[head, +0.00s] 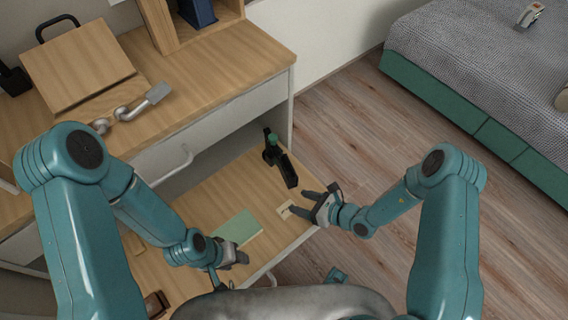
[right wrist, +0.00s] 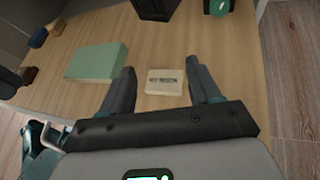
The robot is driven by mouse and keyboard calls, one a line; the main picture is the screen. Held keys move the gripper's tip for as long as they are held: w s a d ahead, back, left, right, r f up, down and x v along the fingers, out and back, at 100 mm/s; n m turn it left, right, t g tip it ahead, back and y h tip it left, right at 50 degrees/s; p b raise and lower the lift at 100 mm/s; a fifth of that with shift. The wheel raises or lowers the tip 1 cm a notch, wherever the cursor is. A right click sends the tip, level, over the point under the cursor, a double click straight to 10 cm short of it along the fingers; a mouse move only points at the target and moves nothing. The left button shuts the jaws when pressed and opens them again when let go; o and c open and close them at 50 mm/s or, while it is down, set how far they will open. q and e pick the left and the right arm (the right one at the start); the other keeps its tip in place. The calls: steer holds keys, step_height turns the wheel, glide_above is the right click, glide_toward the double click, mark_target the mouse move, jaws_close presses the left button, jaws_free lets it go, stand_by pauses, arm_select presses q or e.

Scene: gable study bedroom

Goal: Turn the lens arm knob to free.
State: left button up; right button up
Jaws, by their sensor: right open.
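A black device (head: 284,166) with a round green knob (head: 271,139) stands on the pulled-out wooden surface, near its far right corner. I cannot tell which way the knob is set. In the right wrist view, part of a green piece (right wrist: 218,7) and a black part (right wrist: 155,8) show at the top edge. My right gripper (head: 297,201) is open and empty, in front of the device and apart from it. Its fingers also show in the right wrist view (right wrist: 165,78), on either side of a small label card. My left gripper (head: 238,258) is low over the surface; its jaws are unclear.
A pale label card (head: 285,210) with blurred print lies near the right edge. A green book or pad (head: 238,228) lies left of it. The desk (head: 205,75) above bears a metal lamp-like piece (head: 145,102) and a wooden box (head: 78,62). Open floor (head: 345,135) lies to the right.

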steer(key=w+d+m+t+h, duration=0.1)
steer(key=w+d, duration=0.1)
steer(key=w+d+m+t+h, duration=0.1)
steer(key=w+d+m+t, duration=0.1)
steer(key=w, duration=0.1)
steer(key=shift+t, duration=0.3)
steer(key=shift+w+f, duration=0.15)
steer(key=shift+w, duration=0.15)
arm_select(q)
step_height(320, 180, down, 5)
steer(key=b, duration=0.5)
steer(key=shift+f, duration=0.1)
arm_select(e)
steer(key=x, duration=1.5)
steer(key=shift+w+a+f, duration=0.1)
steer(key=shift+w+f, duration=0.1)
steer(key=shift+f, duration=0.05)
steer(key=shift+c, duration=0.3)
